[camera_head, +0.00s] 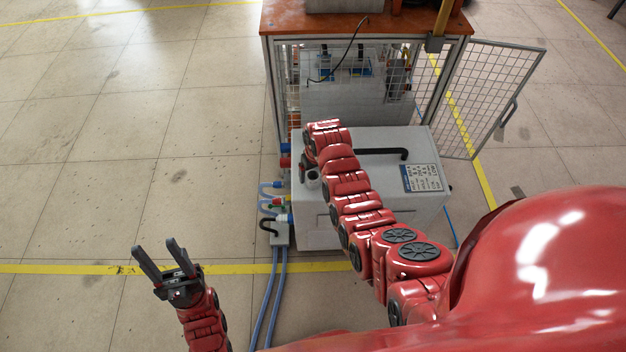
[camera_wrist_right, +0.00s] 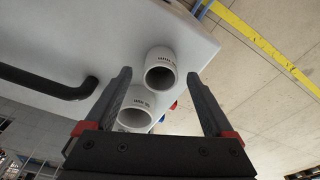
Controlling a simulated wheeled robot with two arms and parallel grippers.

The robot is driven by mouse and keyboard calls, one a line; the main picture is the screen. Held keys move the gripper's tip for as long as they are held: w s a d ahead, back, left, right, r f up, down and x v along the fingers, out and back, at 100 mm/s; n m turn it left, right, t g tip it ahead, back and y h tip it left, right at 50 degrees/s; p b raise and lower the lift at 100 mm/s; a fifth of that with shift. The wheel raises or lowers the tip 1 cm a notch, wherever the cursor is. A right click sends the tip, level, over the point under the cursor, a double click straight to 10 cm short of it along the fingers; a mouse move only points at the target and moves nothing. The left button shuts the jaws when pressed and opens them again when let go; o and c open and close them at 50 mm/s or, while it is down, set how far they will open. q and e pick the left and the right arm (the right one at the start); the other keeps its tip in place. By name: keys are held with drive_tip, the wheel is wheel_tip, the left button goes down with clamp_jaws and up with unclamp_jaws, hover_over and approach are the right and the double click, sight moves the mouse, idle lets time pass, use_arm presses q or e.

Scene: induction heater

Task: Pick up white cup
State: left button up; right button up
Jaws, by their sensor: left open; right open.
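Two white cups show in the right wrist view on the edge of a grey cabinet top. One white cup (camera_wrist_right: 160,68) appears between my right fingertips. The other white cup (camera_wrist_right: 135,116) is closer to the gripper's palm and partly hidden by the left-hand finger. My right gripper (camera_wrist_right: 158,75) is open and empty; I cannot tell its exact distance from the cups. In the head view, one cup (camera_head: 313,182) shows beside my right arm, which hides much of that spot. My left gripper (camera_head: 162,252) is open and empty over the floor, far from the cups.
The grey cabinet (camera_head: 320,235) has a black handle (camera_head: 384,152) and a label on top. Behind it stands an orange-topped caged bench (camera_head: 350,22) with an open mesh door (camera_head: 495,95). Blue hoses (camera_head: 270,300) run along the cabinet's left side. The floor at left is clear.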

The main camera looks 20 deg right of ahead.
sight(313, 178)
drive_tip(key=shift+w+f, duration=0.25)
drive_tip(key=shift+f, duration=0.65)
drive_tip(key=shift+a+f, duration=0.1)
drive_tip(key=shift+f, duration=0.65)
clamp_jaws()
